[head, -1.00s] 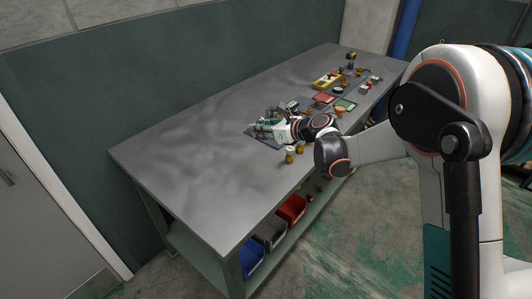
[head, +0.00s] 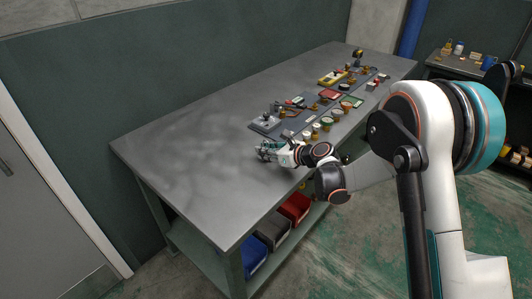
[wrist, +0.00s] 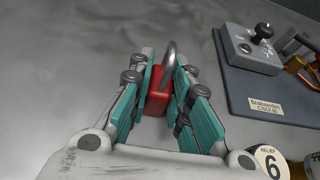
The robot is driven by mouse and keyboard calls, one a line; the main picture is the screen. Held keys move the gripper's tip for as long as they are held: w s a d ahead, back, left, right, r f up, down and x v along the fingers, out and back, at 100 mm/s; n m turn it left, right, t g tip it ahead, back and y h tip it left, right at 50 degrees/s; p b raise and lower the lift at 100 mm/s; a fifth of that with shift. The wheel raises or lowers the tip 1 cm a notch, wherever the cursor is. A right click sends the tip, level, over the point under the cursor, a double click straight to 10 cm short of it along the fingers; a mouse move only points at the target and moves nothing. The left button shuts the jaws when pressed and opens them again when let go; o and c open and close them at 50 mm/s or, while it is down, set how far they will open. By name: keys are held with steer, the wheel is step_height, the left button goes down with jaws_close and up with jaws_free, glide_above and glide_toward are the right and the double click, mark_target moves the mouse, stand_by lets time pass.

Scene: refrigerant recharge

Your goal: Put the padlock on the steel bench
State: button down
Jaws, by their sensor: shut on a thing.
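In the wrist view my gripper (wrist: 159,95) is shut on a red padlock (wrist: 157,92) with a grey metal shackle that points away from me. The padlock sits between the teal finger pads, over the bare steel bench top (wrist: 90,55); I cannot tell whether it touches the surface. In the head view my gripper (head: 262,151) is low over the steel bench (head: 190,140), left of the row of parts. The padlock is too small to make out there.
A grey box with a black knob (wrist: 251,47) stands on a dark labelled mat (wrist: 262,92), right of my gripper. Coloured bins (head: 272,228) sit below.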

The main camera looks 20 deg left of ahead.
steer(key=c, duration=1.5)
jaws_free()
steer(key=shift+f, duration=0.1)
steer(key=shift+d+r, duration=0.15)
steer(key=shift+r, duration=0.1)
steer(key=p+v, duration=0.3)
steer(key=v, duration=0.8)
steer(key=shift+s+d, duration=0.2)
steer(key=shift+d, duration=0.1)
steer(key=shift+r, duration=0.1)
